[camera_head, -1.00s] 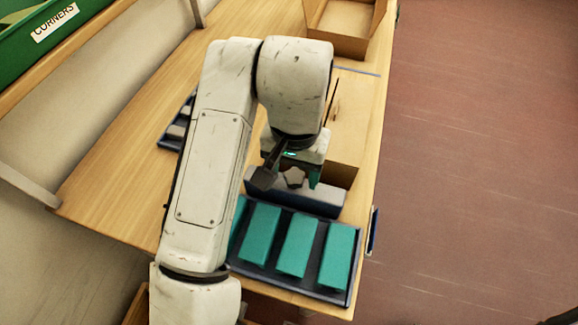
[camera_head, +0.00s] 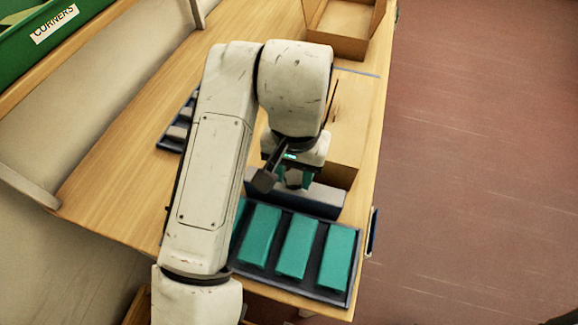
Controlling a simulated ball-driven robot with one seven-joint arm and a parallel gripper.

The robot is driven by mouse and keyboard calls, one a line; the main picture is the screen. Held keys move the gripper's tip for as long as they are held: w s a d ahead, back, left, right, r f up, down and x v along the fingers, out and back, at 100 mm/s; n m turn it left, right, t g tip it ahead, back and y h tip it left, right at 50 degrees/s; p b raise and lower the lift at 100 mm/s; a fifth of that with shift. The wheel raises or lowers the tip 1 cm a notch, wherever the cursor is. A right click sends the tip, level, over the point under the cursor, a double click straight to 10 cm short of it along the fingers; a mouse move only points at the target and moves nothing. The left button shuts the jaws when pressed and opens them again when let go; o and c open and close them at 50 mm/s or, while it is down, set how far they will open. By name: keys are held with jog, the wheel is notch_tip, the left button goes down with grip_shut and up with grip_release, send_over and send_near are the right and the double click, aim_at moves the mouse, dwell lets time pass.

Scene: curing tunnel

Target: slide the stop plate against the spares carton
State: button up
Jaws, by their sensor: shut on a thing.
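The stop plate (camera_head: 322,201) is a long grey and dark blue bar lying across the bench behind a tray of teal blocks. My gripper (camera_head: 293,183) is over its middle, its two teal fingers shut on the grey knob of the plate. The knob is mostly hidden between the fingers. A closed brown carton (camera_head: 350,135), which I take for the spares carton, stands just behind the plate, partly covered by my arm. The plate's right end is close to the carton's front face. I cannot tell whether they touch, as the carton's lower edge is hidden.
The dark tray (camera_head: 345,299) with teal blocks is close in front of the plate. An open cardboard box (camera_head: 362,45) stands at the far end. Another dark tray (camera_head: 170,146) lies left, partly behind my arm. A green bin (camera_head: 18,52) marked CORNERS is upper left. The bench's right edge is near.

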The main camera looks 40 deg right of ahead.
jog(key=shift+w, duration=0.15)
grip_shut()
jog(key=shift+w+d+r, duration=0.15)
jog(key=shift+w+d, duration=0.05)
jog(key=shift+d, duration=0.1)
jog(key=shift+w+d+p, duration=0.6)
jog(key=shift+w+d, duration=0.35)
jog(key=shift+d, duration=0.2)
jog(key=o, duration=1.2)
grip_release()
notch_tip(320, 180, up, 11)
jog(key=shift+f+p, duration=0.2)
jog(key=shift+p, duration=0.25)
